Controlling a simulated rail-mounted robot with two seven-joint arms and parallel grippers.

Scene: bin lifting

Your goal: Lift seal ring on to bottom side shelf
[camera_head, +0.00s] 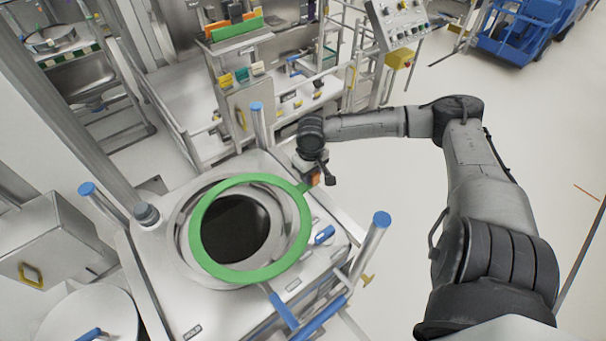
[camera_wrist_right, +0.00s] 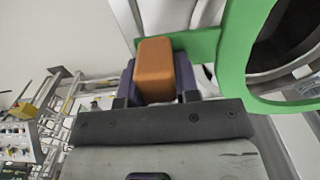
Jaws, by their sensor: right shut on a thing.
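The green seal ring (camera_head: 198,235) lies roughly level over the round dark opening of the steel vessel (camera_head: 178,225). I cannot tell whether it touches the rim or hovers just above it. A tab on its right side carries an orange block handle (camera_head: 315,181). My right gripper (camera_head: 311,176) is shut on this handle; in the right wrist view the orange handle (camera_wrist_right: 155,72) sits between the two dark fingers, with part of the green ring (camera_wrist_right: 236,50) beside it. My left gripper is not in view.
Blue-capped posts (camera_head: 378,222) rise around the vessel. Behind it stands a rack with shelves (camera_head: 295,105), railings and a green-edged top tray (camera_head: 238,28). A control panel (camera_head: 400,20) is at the upper right. The floor at right is clear up to a blue cart (camera_head: 520,35).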

